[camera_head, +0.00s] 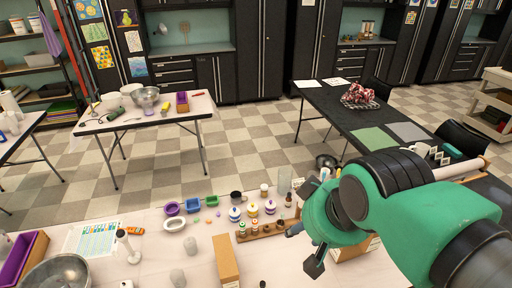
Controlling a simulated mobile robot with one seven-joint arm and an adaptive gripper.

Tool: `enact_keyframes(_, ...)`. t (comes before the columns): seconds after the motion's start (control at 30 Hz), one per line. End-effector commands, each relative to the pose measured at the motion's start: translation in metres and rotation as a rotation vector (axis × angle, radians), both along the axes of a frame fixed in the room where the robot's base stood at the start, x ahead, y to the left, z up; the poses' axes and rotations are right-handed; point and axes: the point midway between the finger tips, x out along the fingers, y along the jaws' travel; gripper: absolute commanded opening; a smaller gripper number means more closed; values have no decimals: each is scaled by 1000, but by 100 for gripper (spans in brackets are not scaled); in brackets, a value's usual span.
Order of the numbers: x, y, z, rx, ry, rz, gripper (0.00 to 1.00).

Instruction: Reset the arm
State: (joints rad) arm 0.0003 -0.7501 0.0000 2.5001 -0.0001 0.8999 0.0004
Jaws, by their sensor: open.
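My green and black arm comes in from the right side of the head view. My gripper (302,248) is at its end, above the right part of the near table (205,257). Its dark fingers are spread apart, with nothing seen between them. A wooden rack with small bottles (266,230) stands just left of the fingers. A tan box (357,247) shows partly behind and below my wrist; the arm hides the rest of it.
The near table also holds a tall cardboard box (225,261), colored molds (194,202), striped jars (252,210), a metal bowl (57,272) and a purple-lined crate (24,258). A black table (345,114) stands beyond my arm. Checkered floor is open between the tables.

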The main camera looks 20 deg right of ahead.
Motion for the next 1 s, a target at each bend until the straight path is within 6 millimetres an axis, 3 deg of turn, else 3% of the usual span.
enact_keyframes(0.23,0,0,-25,0,0,0,44)
enact_keyframes(1.0,5,1,-29,0,11,2,48)
